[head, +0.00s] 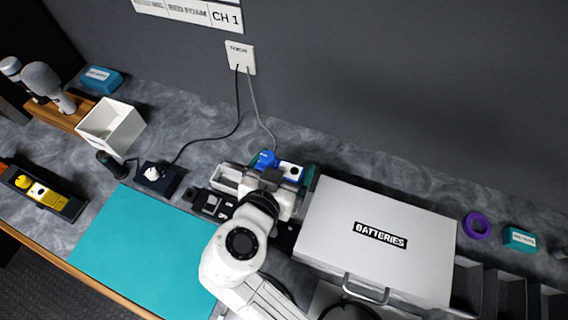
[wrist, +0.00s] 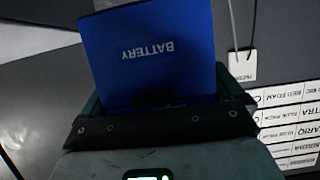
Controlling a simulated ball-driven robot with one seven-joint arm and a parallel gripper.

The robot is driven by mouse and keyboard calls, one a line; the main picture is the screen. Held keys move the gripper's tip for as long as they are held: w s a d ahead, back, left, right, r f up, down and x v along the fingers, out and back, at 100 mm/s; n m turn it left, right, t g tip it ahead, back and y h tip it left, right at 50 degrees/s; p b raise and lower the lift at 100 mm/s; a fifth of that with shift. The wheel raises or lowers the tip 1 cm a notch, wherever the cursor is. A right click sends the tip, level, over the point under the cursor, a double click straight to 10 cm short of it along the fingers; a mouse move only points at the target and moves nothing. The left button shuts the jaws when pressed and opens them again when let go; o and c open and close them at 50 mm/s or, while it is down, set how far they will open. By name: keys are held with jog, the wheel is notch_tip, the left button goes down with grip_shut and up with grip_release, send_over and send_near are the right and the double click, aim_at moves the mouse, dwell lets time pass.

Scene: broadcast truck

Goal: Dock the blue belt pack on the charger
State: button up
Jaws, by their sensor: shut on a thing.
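My gripper (head: 270,178) is seen from above in the head view, near the back of the counter, left of the batteries case. It is shut on the blue belt pack (head: 266,159), whose blue part shows just beyond the jaws. In the wrist view a blue face (wrist: 160,55) marked BATTERY, upside down, fills the upper middle. Below it are a dark riveted strip (wrist: 160,127) and a dull teal body with a lit green display (wrist: 148,178). The fingertips are not clear there. I cannot tell which part is the charger; my arm hides much of this area.
A large grey BATTERIES case (head: 400,205) stands close on the right. A black box with a white knob (head: 158,175) and a white bin (head: 111,126) are to the left. Cables hang from a wall plate (head: 240,57). The teal mat (head: 140,245) is bare.

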notch_tip(320, 180, down, 3)
jog(key=shift+r+b, duration=0.1)
jog(key=shift+b, duration=1)
jog(key=shift+b, duration=0.7)
dwell(0.9)
jog(key=shift+s+f+b, duration=0.1)
jog(key=shift+f+b, duration=0.3)
jog(key=shift+b, duration=0.05)
